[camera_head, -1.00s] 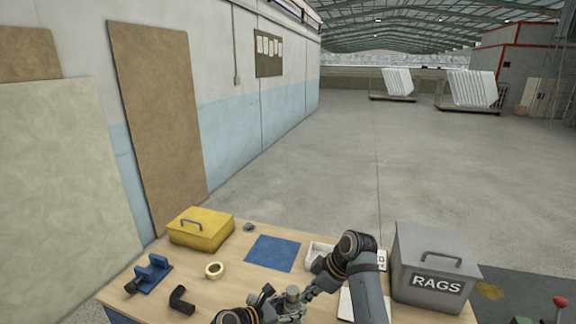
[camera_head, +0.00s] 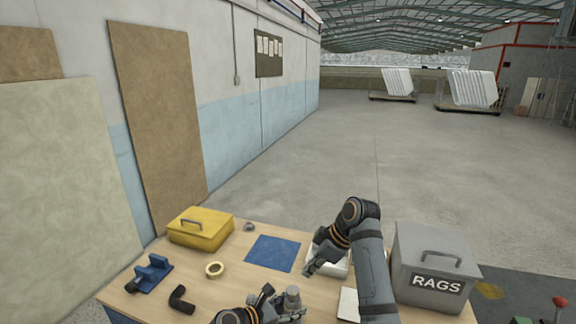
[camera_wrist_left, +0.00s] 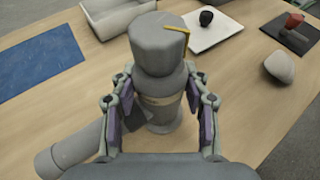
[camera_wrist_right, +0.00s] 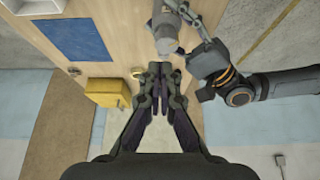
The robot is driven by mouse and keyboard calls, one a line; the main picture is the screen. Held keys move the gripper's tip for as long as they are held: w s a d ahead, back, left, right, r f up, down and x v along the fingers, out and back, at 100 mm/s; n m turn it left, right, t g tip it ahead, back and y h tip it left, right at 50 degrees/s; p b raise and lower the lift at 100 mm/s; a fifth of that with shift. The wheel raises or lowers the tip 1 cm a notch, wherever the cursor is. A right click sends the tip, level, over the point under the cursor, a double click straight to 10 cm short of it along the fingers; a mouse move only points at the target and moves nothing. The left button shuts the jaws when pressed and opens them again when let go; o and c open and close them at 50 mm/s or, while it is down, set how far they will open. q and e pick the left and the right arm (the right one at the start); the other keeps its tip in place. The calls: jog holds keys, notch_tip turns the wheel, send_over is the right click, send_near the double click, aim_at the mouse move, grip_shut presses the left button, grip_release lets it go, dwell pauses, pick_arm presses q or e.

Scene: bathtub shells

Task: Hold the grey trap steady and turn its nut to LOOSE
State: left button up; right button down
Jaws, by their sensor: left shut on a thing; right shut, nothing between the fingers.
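The grey trap (camera_wrist_left: 160,75) stands upright in the left wrist view, with a wide grey nut (camera_wrist_left: 157,38) on top and a pipe stub at lower left. A yellow line marks the nut's top and right edge; I can read no LOOSE mark. The trap also shows in the head view (camera_head: 292,298). My left gripper (camera_wrist_left: 157,102) is shut around the trap's body, below the nut. My right gripper (camera_head: 308,272) is shut and empty, apart from the trap, above and beyond it near the white tray (camera_head: 340,269). It also shows in the right wrist view (camera_wrist_right: 160,68).
A grey RAGS bin (camera_head: 435,268) stands at the table's right. A blue mat (camera_head: 273,253), yellow box (camera_head: 200,230), tape roll (camera_head: 214,269), black elbow (camera_head: 181,299) and blue clamp-like tool (camera_head: 150,272) lie leftward. Bare wood lies between the trap and the blue mat.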

aim_at(293, 292)
notch_tip(293, 292, down, 7)
jog(key=shift+w, duration=0.2)
dwell(0.5)
jog(key=shift+a, duration=0.25)
dwell(0.6)
